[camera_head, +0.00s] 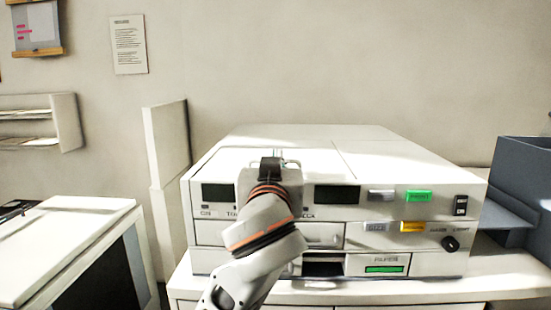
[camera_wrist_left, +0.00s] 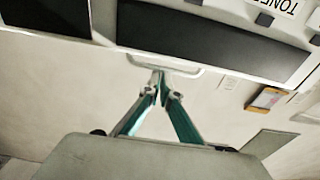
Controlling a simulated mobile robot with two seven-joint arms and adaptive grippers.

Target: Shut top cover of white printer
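The white printer (camera_head: 432,262) stands on a white table in the middle of the head view. Its top cover (camera_head: 300,139) looks flat or nearly flat; I cannot tell whether a small gap remains at its front edge. My left gripper (camera_head: 278,158) is at the front edge of the printer's top, and my arm hides part of the front panel. In the left wrist view, the two fingers (camera_wrist_left: 160,84) come together at the tips, just by a pale handle (camera_wrist_left: 165,65). I cannot tell whether they touch it. My right gripper is not in view.
A white machine (camera_head: 75,235) with a dark front stands at the left. A pale upright panel (camera_head: 168,150) stands behind the printer's left side. A dark blue-grey bin (camera_head: 525,185) is at the right. The space above the printer is clear.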

